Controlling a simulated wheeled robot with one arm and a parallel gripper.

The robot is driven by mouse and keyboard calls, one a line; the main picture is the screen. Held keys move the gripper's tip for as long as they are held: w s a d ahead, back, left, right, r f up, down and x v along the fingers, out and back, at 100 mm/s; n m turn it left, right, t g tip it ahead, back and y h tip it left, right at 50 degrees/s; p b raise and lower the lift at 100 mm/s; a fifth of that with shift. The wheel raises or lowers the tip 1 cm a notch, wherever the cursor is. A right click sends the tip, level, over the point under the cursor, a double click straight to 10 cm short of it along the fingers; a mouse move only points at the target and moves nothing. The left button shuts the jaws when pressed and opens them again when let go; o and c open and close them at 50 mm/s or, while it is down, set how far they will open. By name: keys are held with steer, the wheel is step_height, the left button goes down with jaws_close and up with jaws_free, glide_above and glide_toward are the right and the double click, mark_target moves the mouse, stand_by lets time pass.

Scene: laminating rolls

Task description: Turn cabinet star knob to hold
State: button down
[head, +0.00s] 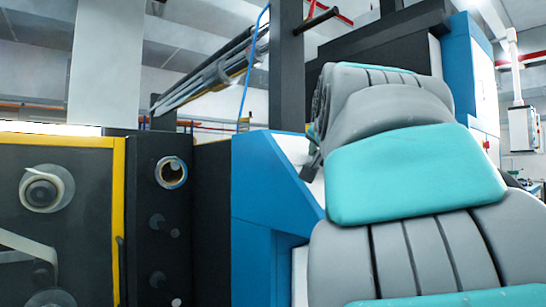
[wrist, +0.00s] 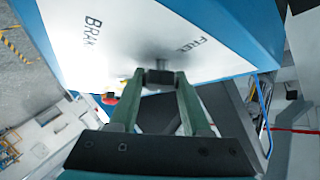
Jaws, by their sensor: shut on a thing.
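The star knob (wrist: 159,77) is a small dark piece on a short grey stem that stands out from a white panel (wrist: 120,48) in the wrist view. My gripper (wrist: 160,75) has its two green fingers on either side of the knob, shut on it. The panel carries dark lettering: "BRAK" to the left of the knob and a word that looks like "FREE" to its right. The knob's pointing direction cannot be made out. In the head view my arm covers the knob, and my gripper is largely hidden.
A blue cabinet (head: 262,200) stands beside my arm in the head view. To its left is a dark machine with a yellow frame edge (head: 118,220) and rolls (head: 46,188). A small red and yellow part (wrist: 108,98) shows near the panel's lower edge.

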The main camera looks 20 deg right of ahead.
steer(key=shift+m+g+h, duration=0.6)
steer(key=shift+m+g, duration=0.4)
steer(key=shift+m, duration=0.6)
steer(key=shift+m+g, duration=0.7)
steer(key=shift+m, duration=0.1)
steer(key=shift+c, duration=1.8)
jaws_free()
